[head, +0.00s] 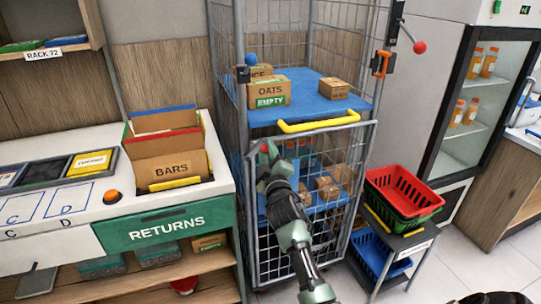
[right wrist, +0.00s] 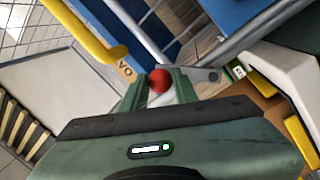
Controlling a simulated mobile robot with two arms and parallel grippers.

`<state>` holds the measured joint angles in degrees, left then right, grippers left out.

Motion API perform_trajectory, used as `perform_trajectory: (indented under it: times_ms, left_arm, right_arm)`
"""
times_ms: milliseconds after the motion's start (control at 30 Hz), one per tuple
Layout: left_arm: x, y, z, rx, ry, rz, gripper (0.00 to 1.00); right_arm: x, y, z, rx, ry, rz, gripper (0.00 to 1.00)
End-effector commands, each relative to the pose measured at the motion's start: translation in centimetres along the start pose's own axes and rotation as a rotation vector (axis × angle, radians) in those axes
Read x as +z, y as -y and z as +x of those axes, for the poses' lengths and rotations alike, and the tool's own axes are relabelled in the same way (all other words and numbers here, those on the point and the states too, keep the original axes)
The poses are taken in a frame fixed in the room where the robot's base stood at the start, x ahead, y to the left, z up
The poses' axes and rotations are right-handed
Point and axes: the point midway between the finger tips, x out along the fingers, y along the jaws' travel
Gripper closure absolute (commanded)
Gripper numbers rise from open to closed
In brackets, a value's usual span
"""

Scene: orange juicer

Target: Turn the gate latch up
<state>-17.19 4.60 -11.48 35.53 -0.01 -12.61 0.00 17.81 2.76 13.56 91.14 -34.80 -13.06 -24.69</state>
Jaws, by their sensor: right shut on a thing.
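The mesh roll cage has a lower gate with a yellow handle (head: 318,124) along its top; the handle also shows in the right wrist view (right wrist: 95,35). A red knob (right wrist: 159,80), apparently the latch's, sits between my right gripper's fingers, with a grey metal lever (right wrist: 205,75) beside it. In the head view my right gripper (head: 265,158) is at the gate's left edge, shut on the knob, which is mostly hidden there. My left gripper is not in view.
Another red-knobbed lever (head: 419,47) and an orange catch (head: 382,64) are on the cage's right post. An OATS box (head: 269,91) stands on the blue shelf (head: 310,106). The returns counter (head: 222,160) is close left; red and blue baskets (head: 405,196) stand right.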

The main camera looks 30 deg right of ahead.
Motion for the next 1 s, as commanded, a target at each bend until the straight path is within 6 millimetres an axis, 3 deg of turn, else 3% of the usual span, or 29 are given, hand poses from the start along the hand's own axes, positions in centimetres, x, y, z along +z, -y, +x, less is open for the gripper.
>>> perform_trajectory:
  times_ms: [600, 1000]
  left_arm:
    - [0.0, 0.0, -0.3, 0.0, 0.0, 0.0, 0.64]
    - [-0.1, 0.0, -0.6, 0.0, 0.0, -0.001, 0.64]
  right_arm:
    - [-3.6, 0.4, -0.2, 0.018, -0.107, -0.549, 1.0]
    - [-4.8, 1.0, -0.4, 0.025, -0.145, -0.74, 1.0]
